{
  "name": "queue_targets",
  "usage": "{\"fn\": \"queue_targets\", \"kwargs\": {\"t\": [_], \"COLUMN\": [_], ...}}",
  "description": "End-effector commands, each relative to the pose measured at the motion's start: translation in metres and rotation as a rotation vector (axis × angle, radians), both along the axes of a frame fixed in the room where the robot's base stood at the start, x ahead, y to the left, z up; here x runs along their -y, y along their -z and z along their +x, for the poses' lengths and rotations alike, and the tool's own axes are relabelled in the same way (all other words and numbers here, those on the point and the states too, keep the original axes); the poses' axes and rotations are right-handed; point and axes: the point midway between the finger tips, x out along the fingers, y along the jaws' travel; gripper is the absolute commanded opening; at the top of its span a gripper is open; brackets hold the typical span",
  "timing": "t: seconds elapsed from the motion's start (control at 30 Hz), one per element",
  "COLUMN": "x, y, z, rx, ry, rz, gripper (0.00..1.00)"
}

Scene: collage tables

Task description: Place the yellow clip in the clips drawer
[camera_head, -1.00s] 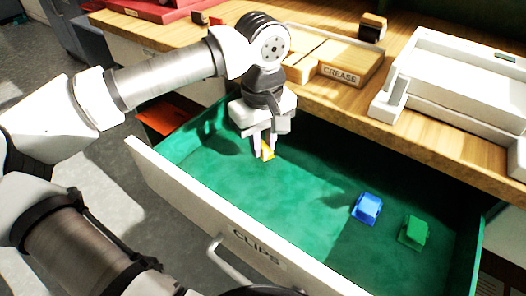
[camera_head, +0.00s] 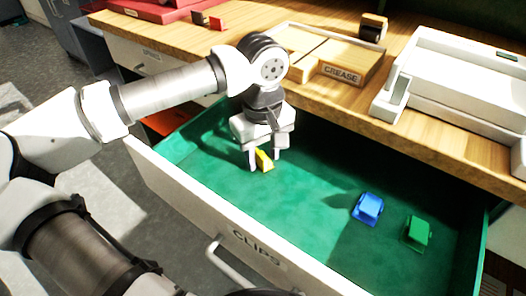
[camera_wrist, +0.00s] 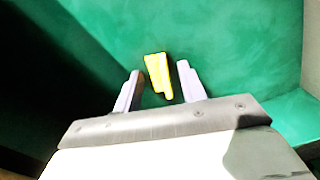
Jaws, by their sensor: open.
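The clips drawer (camera_head: 205,202) is pulled open below the table, with a green lining and "CLIPS" on its white front. The yellow clip (camera_head: 263,161) is inside the drawer at my gripper (camera_head: 263,168). In the wrist view the yellow clip (camera_wrist: 158,76) lies between the two spread fingers of my gripper (camera_wrist: 160,84), with a gap on each side. My gripper is open and points down into the drawer. Whether the clip fully rests on the drawer floor is hard to tell.
A blue clip (camera_head: 368,207) and a green clip (camera_head: 417,232) lie in the drawer's right part. A wooden "CREASE" block (camera_head: 342,73) and a white tray device (camera_head: 455,75) stand on the table (camera_head: 300,88) above. The drawer's middle floor is clear.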

Motion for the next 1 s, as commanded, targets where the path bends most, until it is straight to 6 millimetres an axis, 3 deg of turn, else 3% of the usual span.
{"fn": "queue_targets", "kwargs": {"t": [0.17,0.5,0.7,1.0], "x": [0.0,-0.001,-0.001,-0.001], "y": [-0.009,-0.079,-0.111,-0.124], "z": [0.0,0.0,0.0,-0.001], "rx": [0.001,0.002,0.001,-0.001], "ry": [-0.001,-0.002,-0.001,0.0], "rz": [0.001,0.0,0.001,0.0], "gripper": [0.41,0.41,0.41,0.41]}}
